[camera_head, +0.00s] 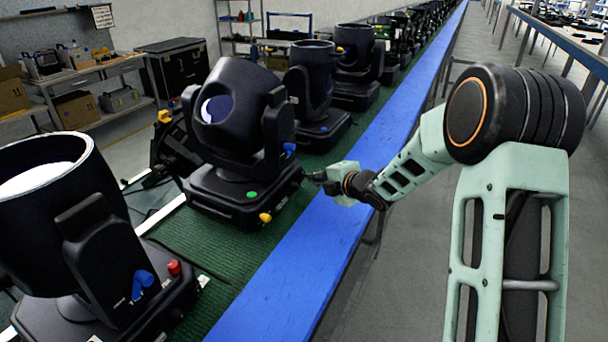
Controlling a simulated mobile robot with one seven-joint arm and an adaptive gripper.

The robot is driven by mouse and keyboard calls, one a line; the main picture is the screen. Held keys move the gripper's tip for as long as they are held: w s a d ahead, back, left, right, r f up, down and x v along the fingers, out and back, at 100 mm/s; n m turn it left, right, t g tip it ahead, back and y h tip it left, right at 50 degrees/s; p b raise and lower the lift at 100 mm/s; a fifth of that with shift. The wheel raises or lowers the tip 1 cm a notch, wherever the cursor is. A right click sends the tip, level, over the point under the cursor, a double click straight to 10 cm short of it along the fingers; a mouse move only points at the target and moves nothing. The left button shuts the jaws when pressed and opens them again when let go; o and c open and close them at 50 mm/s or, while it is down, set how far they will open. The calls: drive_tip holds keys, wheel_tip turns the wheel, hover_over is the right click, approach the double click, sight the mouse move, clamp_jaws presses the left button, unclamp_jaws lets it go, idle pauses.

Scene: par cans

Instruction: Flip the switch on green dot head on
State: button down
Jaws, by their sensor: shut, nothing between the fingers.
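The head with the green dot (251,195) is a black moving light (236,125) on the green belt, left of centre. Its round lens faces left and toward me. A yellow knob (265,217) sits on the base near the dot, and a blue part (289,149) is on its yoke. I cannot make out a switch on it. My gripper (312,177) is at the right side of this head's base, very close to it. Its fingers are small and dark here and look shut and empty. I cannot tell whether they touch the base.
Another black head (70,220) with a red knob (174,267) and blue part stands at the front left. Several more heads (312,85) line the green belt (190,240) behind. A blue rail (310,245) runs along the belt's right side. The floor to the right is clear.

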drive_tip(key=shift+w+a, duration=0.1)
drive_tip(key=shift+a, duration=0.2)
drive_tip(key=shift+w+a+r+b, duration=0.1)
drive_tip(key=shift+a+b, duration=0.25)
idle(0.7)
drive_tip(key=shift+d, duration=0.1)
drive_tip(key=shift+d, duration=0.3)
drive_tip(key=shift+s+d, duration=0.3)
drive_tip(key=shift+d+f, duration=0.1)
drive_tip(key=shift+f, duration=0.1)
drive_tip(key=shift+s+d+f, duration=0.1)
drive_tip(key=shift+s+d, duration=0.2)
drive_tip(key=shift+d, duration=0.45)
drive_tip(key=shift+s+d+f, duration=0.1)
drive_tip(key=shift+s+d, duration=0.2)
drive_tip(key=shift+d, duration=0.45)
drive_tip(key=shift+s+d+f, duration=0.1)
drive_tip(key=shift+s+d, duration=0.2)
drive_tip(key=shift+d, duration=0.45)
